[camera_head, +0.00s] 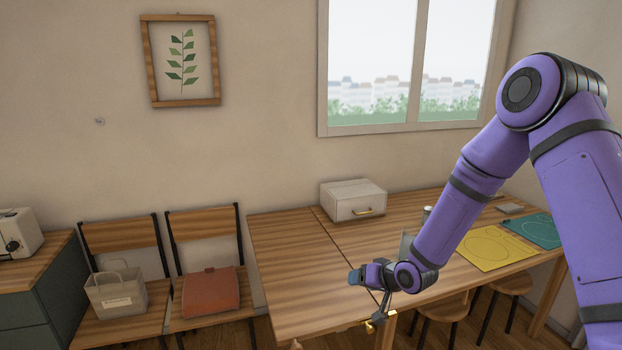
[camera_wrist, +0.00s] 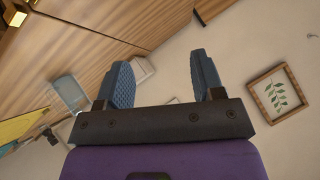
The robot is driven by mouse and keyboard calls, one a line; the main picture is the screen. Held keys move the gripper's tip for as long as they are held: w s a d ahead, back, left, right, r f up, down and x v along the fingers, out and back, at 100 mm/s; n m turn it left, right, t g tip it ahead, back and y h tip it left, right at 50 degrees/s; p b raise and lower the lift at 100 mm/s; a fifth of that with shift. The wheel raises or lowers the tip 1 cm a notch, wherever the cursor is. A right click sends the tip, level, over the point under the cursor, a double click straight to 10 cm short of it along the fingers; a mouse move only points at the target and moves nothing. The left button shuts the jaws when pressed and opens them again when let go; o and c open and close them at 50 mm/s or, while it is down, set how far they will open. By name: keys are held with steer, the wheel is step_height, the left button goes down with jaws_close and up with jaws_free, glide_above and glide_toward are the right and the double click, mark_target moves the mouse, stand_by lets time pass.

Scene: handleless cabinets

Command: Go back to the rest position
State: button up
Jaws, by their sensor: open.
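My purple arm comes in from the right of the head view and reaches down over the front of the wooden table (camera_head: 290,262). My gripper (camera_head: 357,277) is at the arm's end, above the table near its front edge. In the wrist view my gripper (camera_wrist: 160,80) shows two blue ridged fingers standing apart, with nothing between them. Behind the fingers are the wall and the table's wood. Part of the table is hidden behind my arm.
A white box (camera_head: 352,200) with a handle stands at the table's back. A yellow mat (camera_head: 485,248) and a teal mat (camera_head: 538,229) lie at the right. Stools (camera_head: 445,305) stand beneath. Two chairs at the left hold a bag (camera_head: 118,294) and a reddish-brown case (camera_head: 210,292).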

steer(key=s+d+r+h, duration=0.2)
steer(key=s+d+r, duration=0.15)
steer(key=r, duration=0.45)
steer(key=s+d+r+h, duration=0.2)
steer(key=s+d+r, duration=0.15)
steer(key=r, duration=0.45)
steer(key=s+d+r+h, duration=0.25)
steer(key=d+r, duration=0.25)
steer(key=r, duration=0.3)
steer(key=s+d+r+g, duration=0.1)
steer(key=s+r, duration=0.2)
steer(key=s, duration=0.6)
steer(key=s+d+r+g, duration=0.1)
steer(key=s+r, duration=0.3)
steer(key=s, duration=0.5)
steer(key=s+d+r, duration=0.2)
steer(key=s+r, duration=0.2)
steer(key=s, duration=0.5)
steer(key=shift+s+m+g, duration=0.2)
steer(key=shift+m+g, duration=0.1)
steer(key=shift+g, duration=0.1)
steer(key=shift+d, duration=0.1)
